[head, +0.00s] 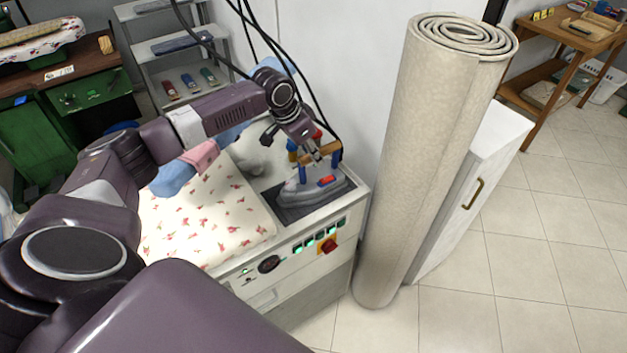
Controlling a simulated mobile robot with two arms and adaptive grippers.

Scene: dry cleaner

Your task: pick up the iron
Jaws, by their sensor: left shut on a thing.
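The iron (314,191) sits on a dark rest plate on top of the white machine. It has a grey body, blue uprights, a red switch and a wooden handle at its top. My left gripper (316,158) has come down from above and is shut on the handle, with its fingers partly hidden by the wrist. The iron appears to rest on the dark plate (338,197); I see no clear gap beneath it. My right gripper is not in view.
A padded board with a floral cover (205,218) lies left of the iron. The machine's front panel (290,257) has several switches and a red knob. A tall rolled carpet (427,150) stands close on the right. Black cables hang behind the iron. Tiled floor (500,290) is clear at the right.

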